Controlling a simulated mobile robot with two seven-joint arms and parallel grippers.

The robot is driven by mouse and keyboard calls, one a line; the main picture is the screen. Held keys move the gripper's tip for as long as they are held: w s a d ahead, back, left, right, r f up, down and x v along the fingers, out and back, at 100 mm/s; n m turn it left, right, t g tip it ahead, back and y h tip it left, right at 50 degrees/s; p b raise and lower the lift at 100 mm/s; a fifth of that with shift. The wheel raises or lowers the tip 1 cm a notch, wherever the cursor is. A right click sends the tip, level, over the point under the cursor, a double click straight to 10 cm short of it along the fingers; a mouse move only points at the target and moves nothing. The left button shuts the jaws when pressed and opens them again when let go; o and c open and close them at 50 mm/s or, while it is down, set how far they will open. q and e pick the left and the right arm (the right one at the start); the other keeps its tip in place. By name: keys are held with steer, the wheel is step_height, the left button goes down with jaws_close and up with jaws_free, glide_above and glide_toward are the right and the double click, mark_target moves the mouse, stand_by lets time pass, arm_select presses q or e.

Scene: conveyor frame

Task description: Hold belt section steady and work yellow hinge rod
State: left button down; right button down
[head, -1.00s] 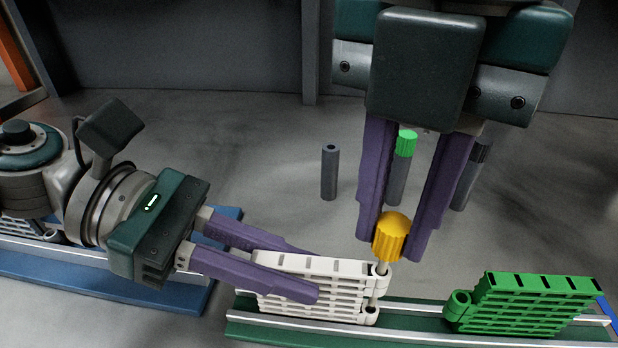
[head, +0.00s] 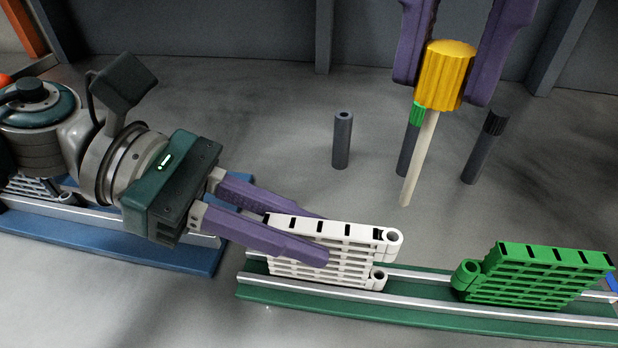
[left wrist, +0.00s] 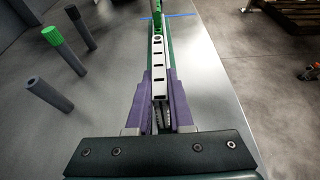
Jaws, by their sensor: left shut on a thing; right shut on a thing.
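The white belt section (head: 335,240) stands upright on the green rail, with open hinge loops at its right end. My left gripper (head: 325,240) is shut on it, one finger on each side; the white section also shows between the fingers in the left wrist view (left wrist: 159,75). My right gripper (head: 445,85) is shut on the yellow knob of the hinge rod (head: 444,75). The pale shaft hangs down, slightly tilted, its tip above and clear of the white hinge loops. The green belt section (head: 540,275) stands on the same rail to the right, apart from the white one.
Several dark posts stand behind the rail: a plain grey one (head: 342,140), a green-capped one (head: 410,140) and a black-capped one (head: 485,147). The green rail (head: 420,312) runs across the front. A blue rail (head: 130,250) lies at left. Grey floor around is open.

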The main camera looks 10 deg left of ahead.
stand_by(0.3)
arm_select(q)
steer(key=c, duration=0.7)
jaws_free()
steer(key=shift+c, duration=0.2)
